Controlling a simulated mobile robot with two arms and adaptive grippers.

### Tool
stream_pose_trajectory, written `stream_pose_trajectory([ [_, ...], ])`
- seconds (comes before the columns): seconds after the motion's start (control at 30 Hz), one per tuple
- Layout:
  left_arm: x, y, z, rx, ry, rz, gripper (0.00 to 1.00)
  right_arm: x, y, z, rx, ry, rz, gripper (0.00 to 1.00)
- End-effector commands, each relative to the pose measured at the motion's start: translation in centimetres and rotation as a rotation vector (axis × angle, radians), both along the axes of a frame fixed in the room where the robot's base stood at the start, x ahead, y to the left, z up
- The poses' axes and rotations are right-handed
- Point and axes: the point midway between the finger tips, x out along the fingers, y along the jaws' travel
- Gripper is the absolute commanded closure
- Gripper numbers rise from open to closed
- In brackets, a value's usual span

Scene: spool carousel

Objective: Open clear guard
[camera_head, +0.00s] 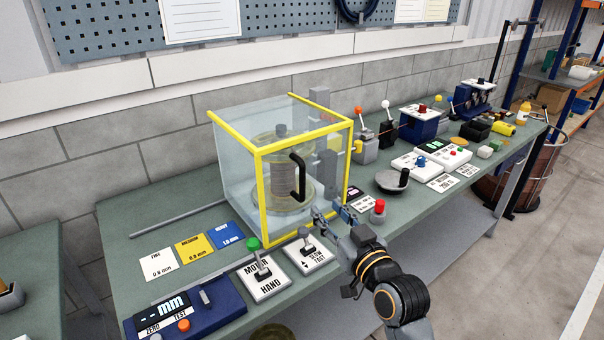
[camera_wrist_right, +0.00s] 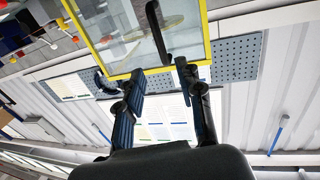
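The clear guard (camera_head: 232,165) is a see-through box with yellow edges on the green bench, and it looks closed. A black bar handle (camera_head: 297,177) stands upright on its front panel. A spool (camera_head: 268,185) shows inside. My right gripper (camera_head: 329,213) is in front of the guard, low and to the right of the handle. In the right wrist view its fingers (camera_wrist_right: 160,77) are apart with nothing between them. The handle (camera_wrist_right: 159,34) shows just beyond the fingertips there, apparently apart from them. My left gripper is not in view.
Lever panels marked motor/hand (camera_head: 266,279) and slow/fast (camera_head: 309,255) lie before the guard. A red button (camera_head: 379,207) stands close to my right gripper. A blue mm gauge box (camera_head: 190,316) is at the front left. Levers and a dish (camera_head: 392,181) stand to the right.

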Motion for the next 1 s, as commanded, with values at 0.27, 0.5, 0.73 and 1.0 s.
stream_pose_trajectory([
  [0.27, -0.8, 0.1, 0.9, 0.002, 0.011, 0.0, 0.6, 3.0, 1.5, 0.7, 0.003, -0.006, 0.002, 0.63],
  [0.5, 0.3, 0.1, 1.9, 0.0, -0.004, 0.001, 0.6, 7.0, 3.3, 0.6, 0.003, -0.005, 0.002, 0.63],
  [0.73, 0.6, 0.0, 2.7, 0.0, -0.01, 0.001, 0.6, 10.2, 4.8, 0.5, 0.002, -0.006, 0.002, 0.63],
  [1.0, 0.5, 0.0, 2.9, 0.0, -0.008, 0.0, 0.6, 12.1, 5.7, 0.4, 0.002, -0.006, 0.002, 0.63],
])
